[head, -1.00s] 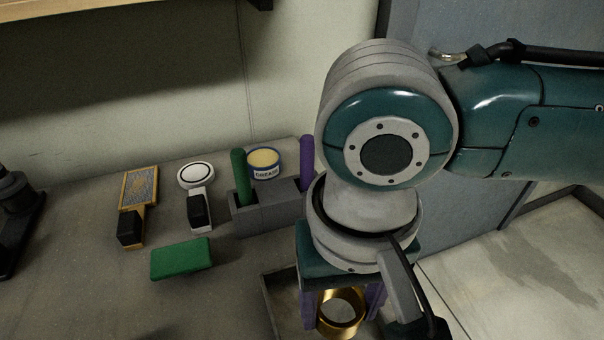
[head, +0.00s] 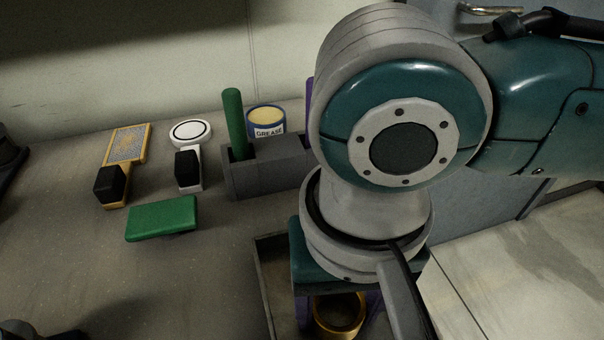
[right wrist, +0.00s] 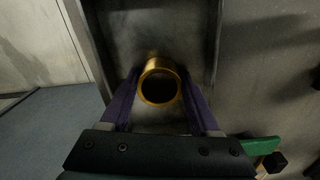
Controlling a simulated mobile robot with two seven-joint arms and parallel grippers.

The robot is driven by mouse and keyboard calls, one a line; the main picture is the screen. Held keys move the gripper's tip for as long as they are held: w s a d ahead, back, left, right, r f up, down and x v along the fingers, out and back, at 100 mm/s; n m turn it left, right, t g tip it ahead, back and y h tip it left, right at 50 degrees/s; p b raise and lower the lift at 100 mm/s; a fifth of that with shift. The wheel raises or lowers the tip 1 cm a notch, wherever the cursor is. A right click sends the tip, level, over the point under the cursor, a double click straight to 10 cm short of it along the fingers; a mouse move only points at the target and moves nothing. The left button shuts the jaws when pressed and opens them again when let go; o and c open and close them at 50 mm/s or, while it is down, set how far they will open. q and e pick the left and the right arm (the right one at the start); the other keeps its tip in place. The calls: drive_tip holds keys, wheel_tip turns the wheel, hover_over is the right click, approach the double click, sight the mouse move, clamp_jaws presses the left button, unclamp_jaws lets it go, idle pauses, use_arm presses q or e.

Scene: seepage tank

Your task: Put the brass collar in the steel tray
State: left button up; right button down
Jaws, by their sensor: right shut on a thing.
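The brass collar (head: 340,332) is a short gold ring at the bottom of the head view. My right gripper (head: 340,311) is shut on it, with one purple finger on each side. In the right wrist view the collar (right wrist: 160,66) sits between the fingertips (right wrist: 160,75), its dark opening facing the camera. The steel tray (head: 262,275) is below and around the collar, partly hidden by my right arm; its walls (right wrist: 215,45) show on both sides in the wrist view. I cannot tell whether the collar touches the tray floor. My left gripper is not identifiable.
A grey holder (head: 270,172) with a green handle (head: 234,122) and a grease tin (head: 267,128) stands behind the tray. A green block (head: 162,218) and two black-handled tools (head: 109,185) (head: 188,168) lie left. The bench between block and tray is clear.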

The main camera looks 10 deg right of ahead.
drive_tip(key=shift+c, duration=0.6)
unclamp_jaws()
drive_tip(key=shift+f, duration=0.1)
use_arm(q)
wheel_tip(320, 180, up, 3)
drive_tip(key=p, duration=0.3)
drive_tip(key=shift+r, duration=0.1)
use_arm(e)
wheel_tip(320, 180, up, 12)
drive_tip(key=s+a+f+n+t+y, duration=0.1)
drive_tip(key=s+a+n+y, duration=0.15)
drive_tip(key=a+y, duration=0.2)
drive_tip(key=s+d+f+t+h, duration=0.1)
drive_tip(key=s+d+f+h, duration=0.1)
drive_tip(key=d, duration=0.5)
drive_tip(key=s+d+f+n+t+h, duration=0.1)
drive_tip(key=s+d+f+h, duration=0.1)
drive_tip(key=d, duration=0.6)
drive_tip(key=shift+s+f+t, duration=0.3)
drive_tip(key=shift+s+f, duration=0.2)
drive_tip(key=shift+s, duration=0.1)
drive_tip(key=shift+d+n, duration=0.1)
drive_tip(key=shift+n, duration=0.15)
